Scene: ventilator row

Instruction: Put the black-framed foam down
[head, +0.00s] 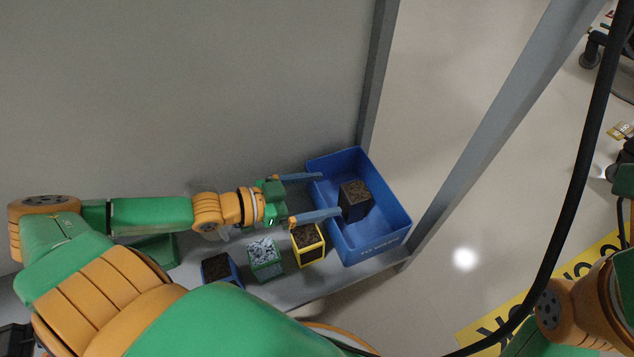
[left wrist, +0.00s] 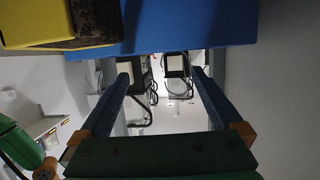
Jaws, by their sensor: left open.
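The black-framed foam (head: 354,199), a dark cube with a brown top, is inside the blue bin (head: 386,240) and appears to rest on its floor. My left gripper (head: 331,194) is open, with its two blue fingers reaching over the bin's left rim, close to the foam's left side. In the left wrist view the open fingers (left wrist: 161,72) have nothing between them. The bin's blue wall (left wrist: 190,25) fills the top of that view, and the foam does not show there. My right gripper is out of view.
Beside the bin on the grey shelf stand a yellow-framed block (head: 308,246), a green-framed block (head: 265,259) and a blue-framed block (head: 219,269). The yellow one also shows in the left wrist view (left wrist: 50,25). A grey post (head: 500,120) rises right of the bin.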

